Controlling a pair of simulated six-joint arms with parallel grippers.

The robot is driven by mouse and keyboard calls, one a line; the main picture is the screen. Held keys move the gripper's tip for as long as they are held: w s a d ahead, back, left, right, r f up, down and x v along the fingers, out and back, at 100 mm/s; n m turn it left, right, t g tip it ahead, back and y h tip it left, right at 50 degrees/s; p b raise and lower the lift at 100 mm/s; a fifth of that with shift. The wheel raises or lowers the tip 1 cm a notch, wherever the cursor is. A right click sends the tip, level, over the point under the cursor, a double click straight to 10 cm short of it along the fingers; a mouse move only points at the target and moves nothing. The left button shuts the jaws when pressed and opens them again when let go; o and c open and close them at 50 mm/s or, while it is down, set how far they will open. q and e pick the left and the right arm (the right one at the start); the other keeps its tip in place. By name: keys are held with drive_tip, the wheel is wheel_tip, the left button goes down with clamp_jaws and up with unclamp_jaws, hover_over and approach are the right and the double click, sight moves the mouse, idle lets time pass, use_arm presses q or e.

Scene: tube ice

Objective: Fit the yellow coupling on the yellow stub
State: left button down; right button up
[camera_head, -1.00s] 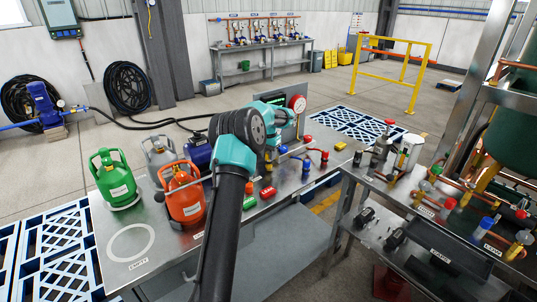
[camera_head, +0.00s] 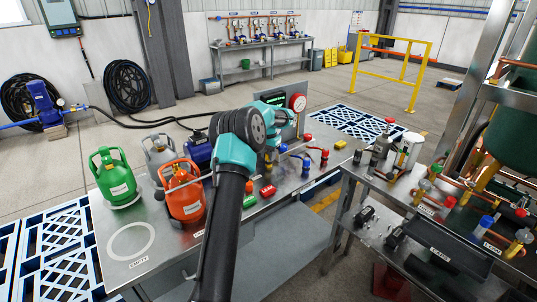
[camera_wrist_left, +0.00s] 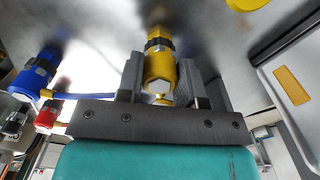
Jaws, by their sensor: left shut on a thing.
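The yellow coupling (camera_wrist_left: 160,70) is between the two dark jaws of my left gripper (camera_wrist_left: 161,84) in the left wrist view, and the gripper is shut on it. A dark ribbed band and more yellow (camera_wrist_left: 157,33) lie just beyond it, in line with it. I cannot tell whether that far yellow part is the stub or part of the coupling. In the head view my left arm covers most of the gripper and the coupling. My right gripper is not in view.
A blue coupling (camera_wrist_left: 36,75) and a red one (camera_wrist_left: 47,116) stand left of the gripper in the wrist view. The bench's front left is clear.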

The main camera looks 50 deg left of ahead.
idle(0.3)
use_arm(q)
drive_tip(key=c, duration=0.7)
unclamp_jaws()
wheel_tip(320, 180, up, 17)
drive_tip(key=shift+r, duration=0.2)
idle(0.3)
